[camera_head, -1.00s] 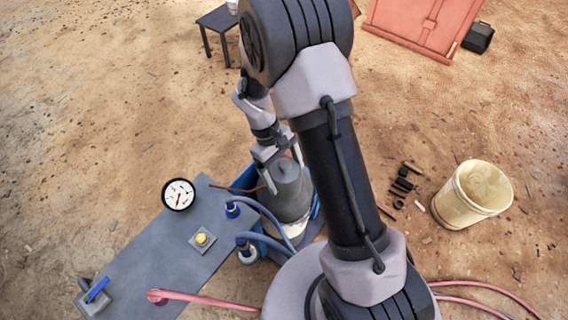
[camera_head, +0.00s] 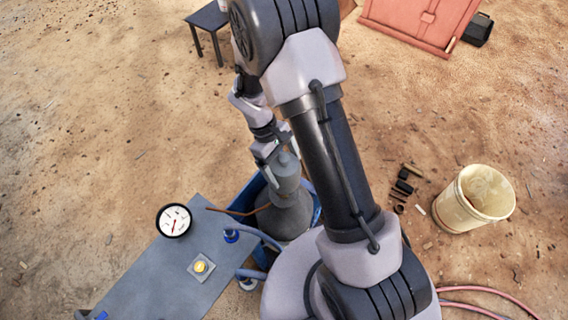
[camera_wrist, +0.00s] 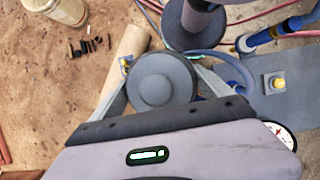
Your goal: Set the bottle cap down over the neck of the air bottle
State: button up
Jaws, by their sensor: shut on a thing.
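The bottle cap (camera_head: 287,182) is a grey cylinder with a round top. My gripper (camera_head: 273,155) is shut on it near its top. In the wrist view the cap (camera_wrist: 160,80) shows as a round grey disc between the two fingers of my gripper (camera_wrist: 162,88). The air bottle (camera_head: 284,220) is dark grey and stands upright in a blue holder, directly below the cap in the head view. Its neck is hidden behind the cap. I cannot tell whether the cap touches the bottle.
A grey bench (camera_head: 185,262) with a round gauge (camera_head: 174,220), a yellow button (camera_head: 200,266) and blue hose fittings lies close to the bottle's left. A brown rod (camera_head: 238,211) lies beside the bottle. A cream bucket (camera_head: 462,208) and small dark parts (camera_head: 403,187) lie to the right.

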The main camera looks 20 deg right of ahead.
jog(key=shift+f+b, duration=3.35)
jog(key=shift+f, duration=1.85)
jog(key=o, duration=1.5)
jog(key=p+v, duration=0.6)
jog(key=v, duration=1.1)
jog(key=shift+r+p, duration=0.25)
jog(key=shift+p, duration=0.15)
